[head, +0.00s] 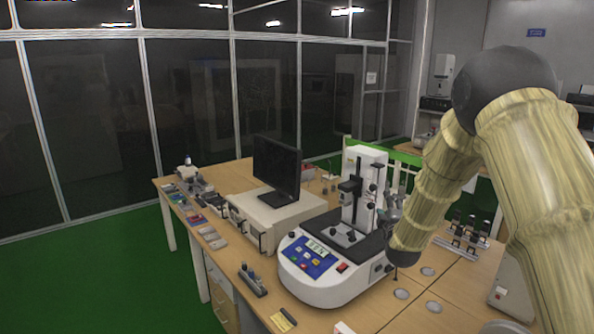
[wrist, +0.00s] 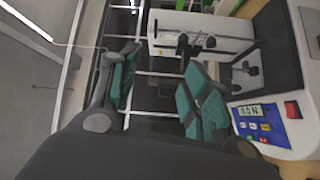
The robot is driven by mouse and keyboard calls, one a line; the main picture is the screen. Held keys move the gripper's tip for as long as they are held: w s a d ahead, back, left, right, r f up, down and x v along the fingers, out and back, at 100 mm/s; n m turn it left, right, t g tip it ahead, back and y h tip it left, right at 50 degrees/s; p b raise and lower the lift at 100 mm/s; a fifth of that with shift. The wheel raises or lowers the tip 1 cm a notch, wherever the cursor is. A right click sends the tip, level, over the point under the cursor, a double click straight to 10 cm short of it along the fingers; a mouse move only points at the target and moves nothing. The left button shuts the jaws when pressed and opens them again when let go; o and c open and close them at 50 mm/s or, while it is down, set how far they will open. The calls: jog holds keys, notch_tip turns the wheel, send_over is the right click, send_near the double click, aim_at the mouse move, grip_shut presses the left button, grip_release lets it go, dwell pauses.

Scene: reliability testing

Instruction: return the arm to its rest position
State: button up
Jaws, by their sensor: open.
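My arm (head: 440,175) reaches in from the right in the head view, bent at a dark joint, with its end low over the table. My gripper (head: 393,207) shows only in part there, just right of the white test machine (head: 325,285). In the wrist view my gripper (wrist: 160,85) has its two teal-padded fingers spread apart with nothing between them. I cannot tell the exact gap between gripper and machine.
A black monitor (head: 277,168) stands on a white unit left of the machine. Small parts (head: 205,225) line the table's left edge. A rack with dark-topped items (head: 465,235) stands at right. Green floor (head: 110,270) is clear at left.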

jog(key=s+a+f+m+g, duration=0.1)
jog(key=s+f+m+g, duration=0.1)
jog(key=s+f, duration=0.45)
jog(key=s+f+m+g+y, duration=0.1)
jog(key=s+f+g, duration=0.15)
jog(key=f, duration=0.75)
jog(key=s+a+f+m+g, duration=0.1)
jog(key=s+f+m, duration=0.1)
jog(key=s+f, duration=0.55)
jog(key=s+a+f+m+g, duration=0.25)
jog(key=s+f+g, duration=0.25)
jog(key=s+f, duration=0.9)
jog(key=s+a+f+m+g, duration=0.1)
jog(key=s+f+m+g, duration=0.15)
jog(key=s, duration=0.95)
jog(key=s+f+m+g+y, duration=0.1)
jog(key=s+f+m+g, duration=0.15)
jog(key=s, duration=0.95)
jog(key=s+a+f+m+g, duration=0.1)
jog(key=s+f+m+g, duration=0.15)
jog(key=s, duration=0.95)
notch_tip(320, 180, down, 23)
jog(key=b, duration=2.2)
jog(key=shift+w, duration=0.4)
jog(key=shift+r, duration=0.1)
